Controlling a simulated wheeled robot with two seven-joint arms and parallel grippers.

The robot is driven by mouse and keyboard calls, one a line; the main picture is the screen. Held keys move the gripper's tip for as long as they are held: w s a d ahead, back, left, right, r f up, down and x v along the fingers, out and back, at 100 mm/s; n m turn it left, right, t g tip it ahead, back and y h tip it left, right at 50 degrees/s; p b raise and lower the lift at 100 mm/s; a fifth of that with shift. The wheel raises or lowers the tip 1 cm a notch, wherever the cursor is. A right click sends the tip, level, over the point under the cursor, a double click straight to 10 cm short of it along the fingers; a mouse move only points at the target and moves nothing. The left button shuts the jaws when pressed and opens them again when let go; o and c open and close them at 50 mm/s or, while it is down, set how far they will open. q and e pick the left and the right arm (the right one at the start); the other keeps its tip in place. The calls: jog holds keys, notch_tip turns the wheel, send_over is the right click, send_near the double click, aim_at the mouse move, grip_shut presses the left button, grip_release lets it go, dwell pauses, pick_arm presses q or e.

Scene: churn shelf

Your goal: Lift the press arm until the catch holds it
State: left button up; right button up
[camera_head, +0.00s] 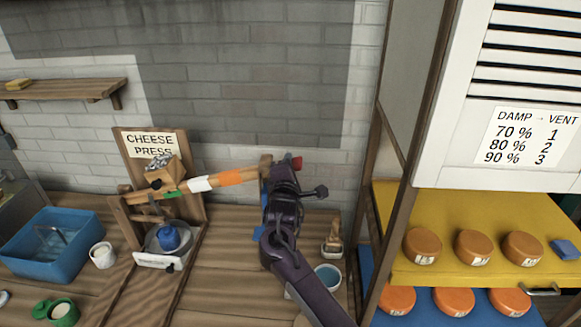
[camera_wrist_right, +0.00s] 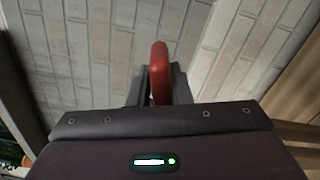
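The press arm (camera_head: 230,178) is a wooden beam with green, white and orange bands. It runs from the cheese press (camera_head: 150,160) frame at left and slopes slightly up to the right. A blue-topped piece (camera_head: 168,238) sits in the press tray below the beam. I cannot make out the catch clearly. My left gripper is out of view.
A blue tub (camera_head: 45,262), a white cup (camera_head: 102,256) and a green pot (camera_head: 62,313) stand left of the press. A cup with blue inside (camera_head: 327,275) and a small brush holder (camera_head: 332,246) stand right of my arm. A cheese shelf (camera_head: 390,225) bounds the right.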

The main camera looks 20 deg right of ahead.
jog(key=o, duration=0.4)
jog(key=shift+r, duration=0.1)
jog(key=shift+c, duration=0.2)
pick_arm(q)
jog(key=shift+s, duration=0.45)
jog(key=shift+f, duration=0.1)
